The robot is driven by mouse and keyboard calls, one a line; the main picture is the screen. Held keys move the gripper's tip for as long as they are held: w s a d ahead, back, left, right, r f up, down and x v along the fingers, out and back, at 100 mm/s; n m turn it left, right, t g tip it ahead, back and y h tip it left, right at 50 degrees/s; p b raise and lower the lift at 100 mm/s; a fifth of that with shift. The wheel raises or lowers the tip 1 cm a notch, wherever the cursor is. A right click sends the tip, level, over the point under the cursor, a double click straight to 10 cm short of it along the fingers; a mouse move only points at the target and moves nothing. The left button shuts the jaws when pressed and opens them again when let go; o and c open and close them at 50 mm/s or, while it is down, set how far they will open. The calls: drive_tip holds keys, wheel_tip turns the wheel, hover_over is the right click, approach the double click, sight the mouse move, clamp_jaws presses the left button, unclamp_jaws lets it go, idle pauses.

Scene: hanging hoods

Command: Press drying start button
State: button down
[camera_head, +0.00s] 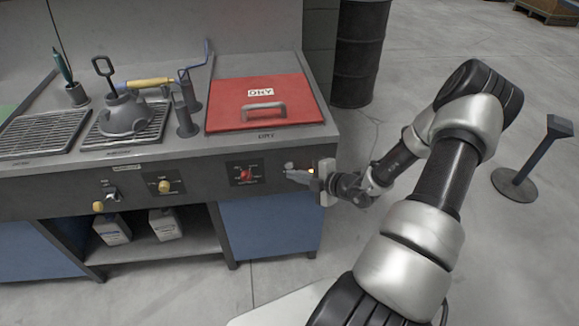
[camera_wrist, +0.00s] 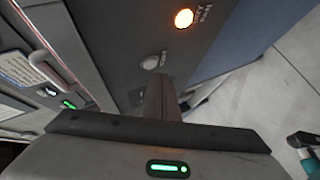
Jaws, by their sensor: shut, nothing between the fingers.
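The dryer station at the right end of the bench has a red lid (camera_head: 262,103) marked DRY, closed flat. Its dark front panel carries a red knob (camera_head: 245,175). My gripper (camera_head: 290,174) is shut and empty, pointing left at the panel's right end. In the wrist view, a round pale button (camera_wrist: 150,62) sits just beyond the tips of my gripper (camera_wrist: 160,84); whether they touch it, I cannot tell. A glowing orange light (camera_wrist: 184,18) is farther up the panel. The small labels beside both are not readable.
Left on the bench are metal racks (camera_head: 40,134), a grey handled fixture (camera_head: 124,117) and a yellow-handled tool (camera_head: 145,83). Two yellow knobs (camera_head: 164,186) sit on the front. A dark barrel (camera_head: 358,50) stands behind; a post (camera_head: 540,155) stands right. Floor between is clear.

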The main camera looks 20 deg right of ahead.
drive_tip(key=shift+s+a+p, duration=0.25)
drive_tip(key=shift+s, duration=0.55)
drive_tip(key=shift+s+a+p, duration=0.2)
drive_tip(key=shift+s+p, duration=0.1)
drive_tip(key=shift+s, duration=0.5)
drive_tip(key=shift+s+a+p, duration=0.25)
drive_tip(key=shift+s, duration=0.55)
drive_tip(key=s+a+r+n+g+y, duration=0.1)
drive_tip(key=s+a+r+n+g, duration=0.35)
drive_tip(key=a+r+n, duration=0.85)
drive_tip(key=s+a+r+n+g, duration=0.3)
drive_tip(key=a+r+n+g, duration=0.35)
drive_tip(key=n, duration=1.35)
drive_tip(key=s+d+r+n+t+h, duration=0.2)
drive_tip(key=s+r+n+h, duration=0.1)
drive_tip(key=s+r+n, duration=0.6)
drive_tip(key=s+d+r+n+t+h, duration=0.35)
drive_tip(key=r+n, duration=0.35)
drive_tip(key=n, duration=0.4)
wheel_tip(320, 180, up, 15)
drive_tip(key=p, duration=1.5)
drive_tip(key=shift+s+a+r+g, duration=0.15)
drive_tip(key=shift+s+a+g, duration=0.2)
drive_tip(key=shift+a, duration=0.1)
